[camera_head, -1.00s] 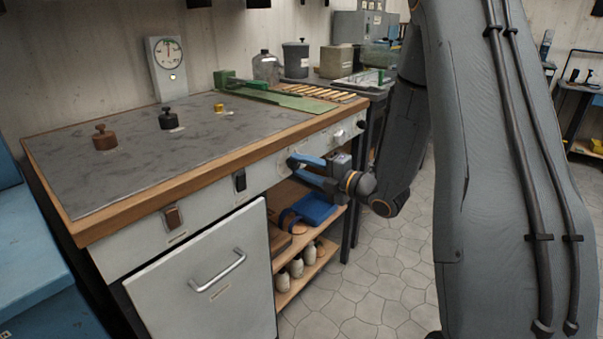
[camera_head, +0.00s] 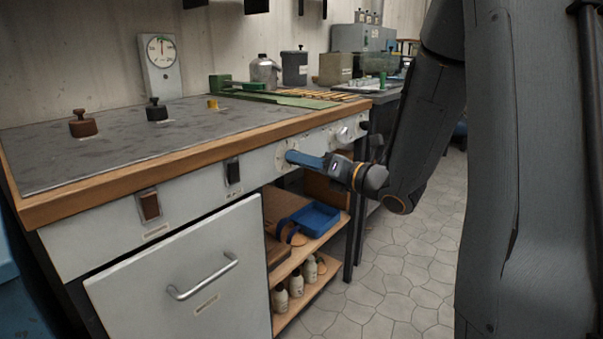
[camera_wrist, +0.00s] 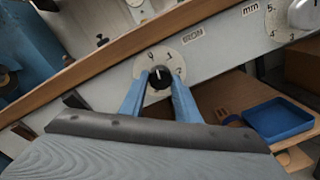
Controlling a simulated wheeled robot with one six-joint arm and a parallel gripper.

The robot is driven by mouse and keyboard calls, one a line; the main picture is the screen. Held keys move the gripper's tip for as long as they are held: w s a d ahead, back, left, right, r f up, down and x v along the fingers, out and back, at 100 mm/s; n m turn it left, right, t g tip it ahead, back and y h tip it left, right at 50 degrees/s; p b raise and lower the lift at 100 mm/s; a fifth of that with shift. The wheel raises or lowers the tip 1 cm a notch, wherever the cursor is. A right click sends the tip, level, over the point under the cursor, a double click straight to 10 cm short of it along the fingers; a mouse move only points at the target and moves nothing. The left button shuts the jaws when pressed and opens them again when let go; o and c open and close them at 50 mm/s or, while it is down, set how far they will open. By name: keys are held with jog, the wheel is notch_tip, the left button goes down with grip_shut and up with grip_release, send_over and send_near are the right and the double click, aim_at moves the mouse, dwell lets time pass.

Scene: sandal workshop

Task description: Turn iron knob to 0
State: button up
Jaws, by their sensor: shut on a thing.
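The iron knob (camera_wrist: 160,77) is a small dark knob on a pale round dial (camera_wrist: 148,66) marked 0, 1 and 2. It sits on the bench's front panel beside the IRON label (camera_wrist: 193,36). A light pointer line on the knob aims roughly up in the wrist view, near the 0 and 1 marks; I cannot tell exactly where it points. My gripper (camera_wrist: 160,84) has its blue fingers on both sides of the knob, shut on it. In the head view my gripper (camera_head: 292,158) reaches the panel from the right and hides the knob.
A white knob (camera_head: 344,134) with an mm scale is right of the dial. Two switches (camera_head: 149,206) (camera_head: 233,171) are to the left. The wooden bench edge (camera_head: 200,159) overhangs the panel. A shelf with a blue tray (camera_head: 316,219) is below.

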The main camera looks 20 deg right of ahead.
jog(key=shift+f+n+b, duration=0.2)
jog(key=shift+n+b, duration=0.4)
jog(key=shift+b, duration=0.2)
jog(key=shift+r, duration=0.1)
jog(key=o, duration=1)
jog(key=shift+o, duration=0.2)
jog(key=v, duration=0.7)
jog(key=shift+s+p, duration=0.3)
jog(key=shift+s, duration=0.05)
jog(key=shift+d, duration=0.1)
